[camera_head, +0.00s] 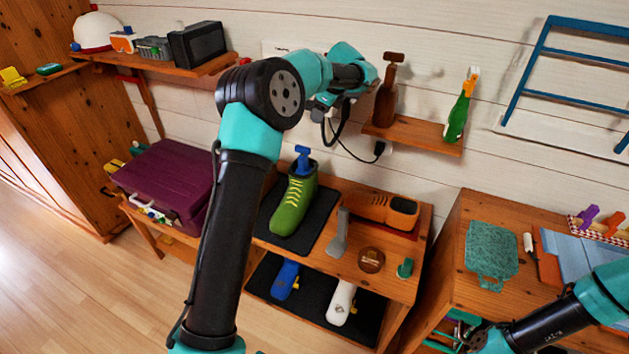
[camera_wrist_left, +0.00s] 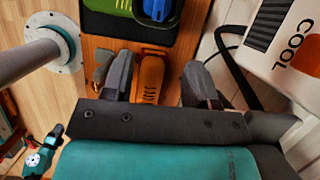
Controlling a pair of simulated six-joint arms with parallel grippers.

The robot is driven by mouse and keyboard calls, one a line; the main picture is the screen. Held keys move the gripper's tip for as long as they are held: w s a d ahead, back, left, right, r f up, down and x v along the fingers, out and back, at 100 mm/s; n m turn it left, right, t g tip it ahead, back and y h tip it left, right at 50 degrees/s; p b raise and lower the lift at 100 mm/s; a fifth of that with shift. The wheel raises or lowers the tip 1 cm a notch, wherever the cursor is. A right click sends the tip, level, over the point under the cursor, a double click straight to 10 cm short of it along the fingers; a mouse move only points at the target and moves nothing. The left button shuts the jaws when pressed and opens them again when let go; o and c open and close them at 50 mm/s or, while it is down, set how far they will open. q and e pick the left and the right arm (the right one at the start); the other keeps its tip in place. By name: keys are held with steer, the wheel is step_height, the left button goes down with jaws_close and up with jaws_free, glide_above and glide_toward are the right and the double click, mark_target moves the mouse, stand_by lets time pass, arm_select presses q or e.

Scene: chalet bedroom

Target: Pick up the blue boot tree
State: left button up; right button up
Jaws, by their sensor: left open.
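The blue boot tree (camera_head: 302,160) stands in the top of the green boot (camera_head: 293,203), its lower part hidden inside. In the left wrist view the boot tree (camera_wrist_left: 157,10) shows at the top edge, partly cut off, beside the green boot (camera_wrist_left: 110,6). My left gripper (camera_head: 322,106) is above and behind the bench, near the wall, apart from the boot tree. In the left wrist view its fingers (camera_wrist_left: 158,86) are spread with nothing held; an orange-brown shoe shows below and between them. My right gripper (camera_head: 482,342) is at the bottom edge, partly out of frame, its jaws unclear.
The green boot is on a black mat on the wooden bench (camera_head: 335,262). The brown shoe (camera_head: 385,210), a grey shoehorn (camera_head: 338,233) and a round tin (camera_head: 371,260) are to its right. A wall shelf (camera_head: 420,137) holds bottles. A purple suitcase (camera_head: 168,180) is left.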

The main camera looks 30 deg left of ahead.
arm_select(q)
steer(key=shift+a+r, duration=0.1)
steer(key=shift+r, duration=0.35)
steer(key=shift+f, duration=0.1)
glide_above(303, 147)
steer(key=d, duration=0.2)
step_height(303, 147, down, 11)
steer(key=shift+f, duration=0.1)
steer(key=shift+a, duration=0.1)
steer(key=shift+d+x, duration=0.2)
steer(key=shift+x, duration=2.35)
steer(key=shift+f, duration=0.1)
steer(key=shift+c, duration=0.3)
